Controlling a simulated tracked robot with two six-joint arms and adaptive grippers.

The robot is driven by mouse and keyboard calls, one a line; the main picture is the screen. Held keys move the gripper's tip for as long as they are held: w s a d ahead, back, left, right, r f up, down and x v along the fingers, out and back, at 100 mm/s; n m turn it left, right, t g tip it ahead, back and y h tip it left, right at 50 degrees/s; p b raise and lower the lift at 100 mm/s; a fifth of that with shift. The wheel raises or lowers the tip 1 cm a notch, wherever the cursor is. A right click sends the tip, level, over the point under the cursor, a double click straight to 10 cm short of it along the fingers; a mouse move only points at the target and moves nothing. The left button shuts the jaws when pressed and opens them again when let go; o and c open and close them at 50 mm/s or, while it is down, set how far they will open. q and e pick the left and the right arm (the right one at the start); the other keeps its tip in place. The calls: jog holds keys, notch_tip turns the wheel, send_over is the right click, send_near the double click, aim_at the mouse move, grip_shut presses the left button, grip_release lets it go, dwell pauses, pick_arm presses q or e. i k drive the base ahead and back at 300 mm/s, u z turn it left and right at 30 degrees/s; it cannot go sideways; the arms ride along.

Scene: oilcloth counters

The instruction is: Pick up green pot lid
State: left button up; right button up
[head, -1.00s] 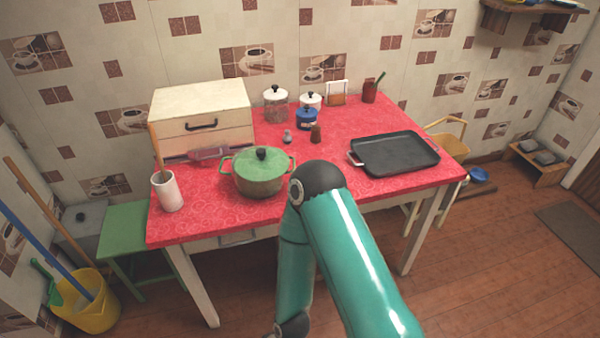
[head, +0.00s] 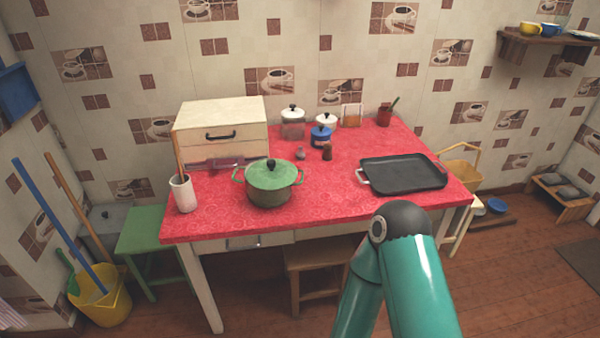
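The green pot lid (head: 273,174) with a dark round knob sits on the green pot (head: 270,194), which has two side handles. The pot stands on the red patterned table (head: 225,220), left of the middle and near the front edge. A teal arm of mine rises from the bottom right of the head view, its dark joint in front of the table's front edge. No gripper shows in the view.
A white cup with a wooden utensil (head: 183,194) stands left of the pot, with a bread box (head: 222,132) behind. A black griddle tray (head: 402,173) lies to the right. Small lidded jars (head: 292,124) stand at the back. A wooden stool (head: 318,262) is under the table.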

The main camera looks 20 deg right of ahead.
aim_at(269, 174)
jog(key=i, duration=1)
jog(key=z, duration=0.05)
